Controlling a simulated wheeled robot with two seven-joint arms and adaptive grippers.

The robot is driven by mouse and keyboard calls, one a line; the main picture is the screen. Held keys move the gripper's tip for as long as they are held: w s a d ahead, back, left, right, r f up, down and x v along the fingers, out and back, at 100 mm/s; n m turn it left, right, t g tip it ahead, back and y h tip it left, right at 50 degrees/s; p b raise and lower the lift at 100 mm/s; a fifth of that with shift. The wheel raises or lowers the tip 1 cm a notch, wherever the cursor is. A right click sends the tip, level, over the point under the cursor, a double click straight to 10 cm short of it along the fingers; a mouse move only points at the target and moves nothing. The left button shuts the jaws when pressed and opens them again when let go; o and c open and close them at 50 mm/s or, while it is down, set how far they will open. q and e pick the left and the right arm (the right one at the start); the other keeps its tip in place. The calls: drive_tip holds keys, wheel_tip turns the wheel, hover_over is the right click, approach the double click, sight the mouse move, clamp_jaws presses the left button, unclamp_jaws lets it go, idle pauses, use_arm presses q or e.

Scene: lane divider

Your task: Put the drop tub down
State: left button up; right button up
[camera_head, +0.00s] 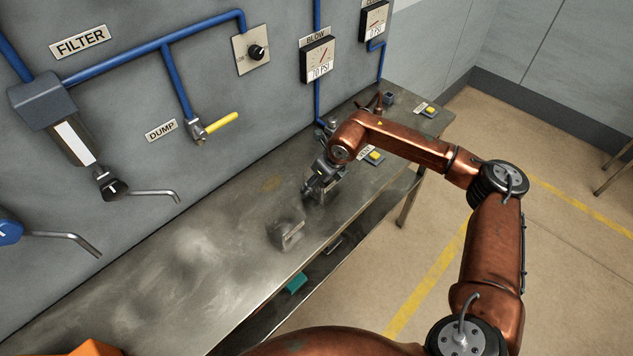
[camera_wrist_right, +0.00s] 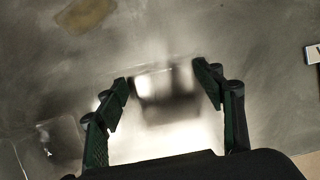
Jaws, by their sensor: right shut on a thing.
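My right gripper (camera_head: 314,187) is low over the steel bench, with its arm reaching in from the right. In the right wrist view, the two dark fingers (camera_wrist_right: 164,82) stand apart on either side of a clear, see-through tub (camera_wrist_right: 166,98) and are shut on it. I take this to be the drop tub. Its edges are faint, and I cannot tell whether its base touches the bench. In the head view the gripper mostly hides it. My left gripper is not in view.
Another clear container (camera_head: 287,234) stands on the bench (camera_head: 215,265), left of and nearer than the gripper. A yellow-button plate (camera_head: 374,156) lies to the right. The wall carries a yellow dump lever (camera_head: 222,122) and gauges (camera_head: 318,60). The bench's left part is clear.

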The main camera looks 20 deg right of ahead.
drive_tip(key=shift+f, duration=0.15)
drive_tip(key=o, duration=1.2)
drive_tip(key=shift+c, duration=0.2)
